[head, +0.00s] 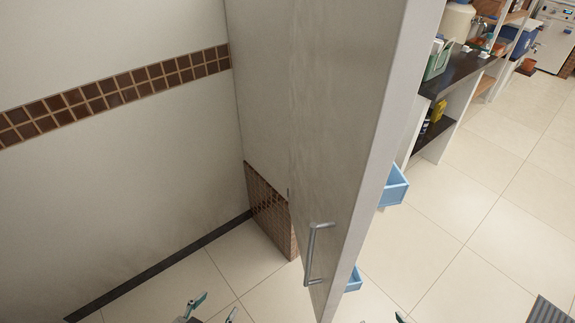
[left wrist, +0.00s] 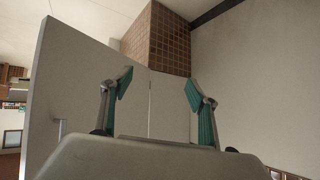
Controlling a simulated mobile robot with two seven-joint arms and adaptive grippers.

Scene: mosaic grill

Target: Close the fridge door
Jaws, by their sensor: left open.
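The fridge door (head: 335,130) stands open, its light outer face toward the left and its edge toward me in the head view. A metal bar handle (head: 312,255) is low on that face. Blue door bins (head: 393,186) stick out on its inner side. The door (left wrist: 75,90) and its handle (left wrist: 60,130) also show at the left of the left wrist view. My left gripper (head: 213,307) is at the bottom edge of the head view, on the outer-face side, open and empty. Its teal fingers are spread in the left wrist view (left wrist: 158,88). A teal tip of my right gripper (head: 401,318) barely shows.
A plain wall with a brown tile band (head: 110,93) is at the left. A brown tiled block (head: 268,210) stands behind the door. Shelving with a dark counter (head: 460,68) is at the right.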

